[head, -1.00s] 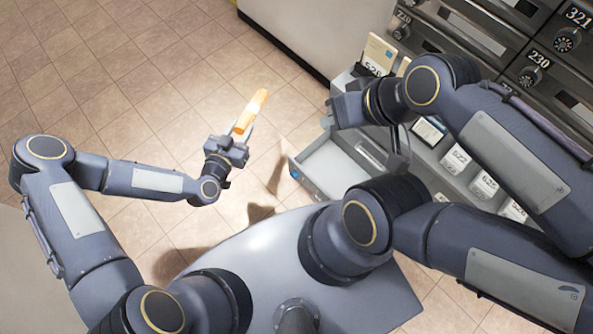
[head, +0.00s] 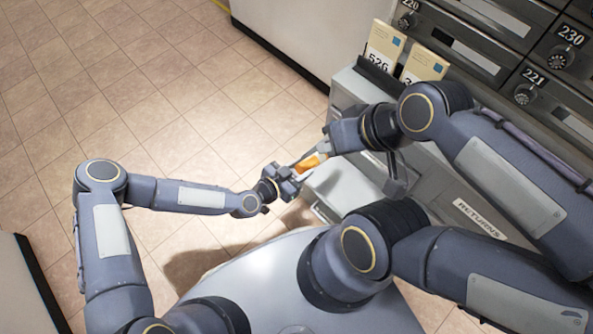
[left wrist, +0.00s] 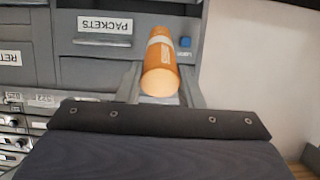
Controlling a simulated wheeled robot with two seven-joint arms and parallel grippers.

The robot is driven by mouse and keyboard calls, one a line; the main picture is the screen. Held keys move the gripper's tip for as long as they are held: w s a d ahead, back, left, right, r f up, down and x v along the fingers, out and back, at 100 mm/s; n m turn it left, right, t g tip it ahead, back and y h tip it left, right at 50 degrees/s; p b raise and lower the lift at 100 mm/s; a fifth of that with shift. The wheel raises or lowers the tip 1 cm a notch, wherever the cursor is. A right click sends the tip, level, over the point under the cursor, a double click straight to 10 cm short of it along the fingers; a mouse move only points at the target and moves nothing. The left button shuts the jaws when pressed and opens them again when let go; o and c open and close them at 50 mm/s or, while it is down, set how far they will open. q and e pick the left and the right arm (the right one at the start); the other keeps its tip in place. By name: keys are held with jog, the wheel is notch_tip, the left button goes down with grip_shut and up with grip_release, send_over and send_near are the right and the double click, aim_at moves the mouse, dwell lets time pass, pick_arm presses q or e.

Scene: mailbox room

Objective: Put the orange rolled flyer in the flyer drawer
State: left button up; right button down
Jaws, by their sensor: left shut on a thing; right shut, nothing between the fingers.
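The orange rolled flyer (head: 311,162) is held in my left gripper (head: 297,172), which is shut on it. In the left wrist view the flyer (left wrist: 161,68) sticks out between the two fingers, with a pale band near its far end. My right gripper (head: 326,146) is shut and empty, very close to the flyer in the head view; I cannot tell whether they touch.
A PACKETS label (left wrist: 105,25) shows on a grey front. A RETURNS label (head: 478,217) marks another front. Numbered cards (head: 384,48) stand on the cabinet top, below dark mailboxes (head: 490,40). Open tiled floor (head: 150,90) lies to the left.

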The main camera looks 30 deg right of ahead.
pick_arm(q)
jog(key=w+d+f+b, duration=0.1)
jog(key=d+f+b, duration=0.5)
jog(key=f+b, duration=0.2)
jog(key=shift+w+f, duration=0.4)
jog(key=shift+f, duration=0.35)
jog(key=o, duration=1)
jog(key=shift+o, duration=0.2)
jog(key=shift+r, duration=0.1)
jog(key=p+v, duration=0.2)
jog(key=v, duration=0.5)
jog(key=shift+s+a+p, duration=0.15)
jog(key=shift+a+p, duration=0.15)
jog(key=shift+a, duration=0.05)
